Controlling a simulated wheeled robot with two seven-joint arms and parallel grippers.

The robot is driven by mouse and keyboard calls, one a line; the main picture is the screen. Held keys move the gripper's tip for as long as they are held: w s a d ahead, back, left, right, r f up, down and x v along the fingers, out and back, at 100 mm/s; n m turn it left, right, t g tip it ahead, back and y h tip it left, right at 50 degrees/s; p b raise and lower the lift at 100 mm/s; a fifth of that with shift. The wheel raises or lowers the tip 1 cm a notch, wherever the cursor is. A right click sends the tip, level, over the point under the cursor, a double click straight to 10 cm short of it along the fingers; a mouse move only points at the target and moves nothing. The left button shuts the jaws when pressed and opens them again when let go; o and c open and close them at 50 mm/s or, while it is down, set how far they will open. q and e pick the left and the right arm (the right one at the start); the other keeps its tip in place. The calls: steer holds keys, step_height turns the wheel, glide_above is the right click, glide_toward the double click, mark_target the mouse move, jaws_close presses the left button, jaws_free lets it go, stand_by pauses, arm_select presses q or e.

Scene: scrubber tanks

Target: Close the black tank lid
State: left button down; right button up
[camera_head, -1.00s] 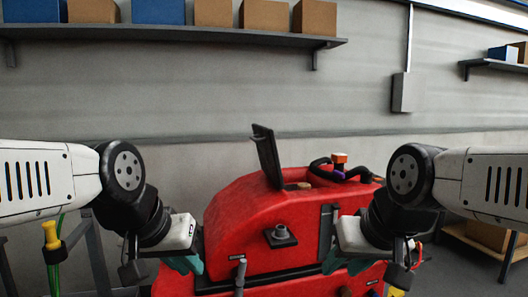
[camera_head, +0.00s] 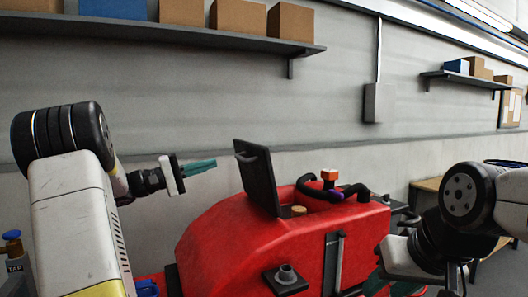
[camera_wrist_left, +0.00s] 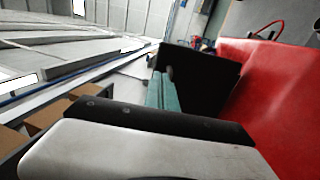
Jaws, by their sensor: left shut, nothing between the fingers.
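The black tank lid (camera_head: 259,178) stands up, tilted slightly back, on top of the red scrubber tank (camera_head: 225,235). My left gripper (camera_head: 212,165) is shut and empty, its teal fingers pointing right at the lid, a little left of the lid's upper part in the head view. In the left wrist view the lid (camera_wrist_left: 205,80) is a dark panel just past the teal fingers (camera_wrist_left: 163,92). I cannot tell whether the fingertips touch it. My right gripper (camera_head: 378,284) is low at the right by the tank's side, partly hidden; its jaw state is unclear.
A black hose (camera_head: 335,190) and an orange cap (camera_head: 330,175) are on the tank right of the lid. A black fitting (camera_head: 286,278) sticks out of the tank's front. A shelf with boxes (camera_head: 240,18) runs along the wall above. The space above the tank is clear.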

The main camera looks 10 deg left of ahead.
mark_target(257, 148)
arm_select(q)
steer(key=x, duration=1.3)
steer(key=shift+w+d+r, duration=0.15)
steer(key=shift+w+r, duration=0.2)
steer(key=shift+w, duration=0.05)
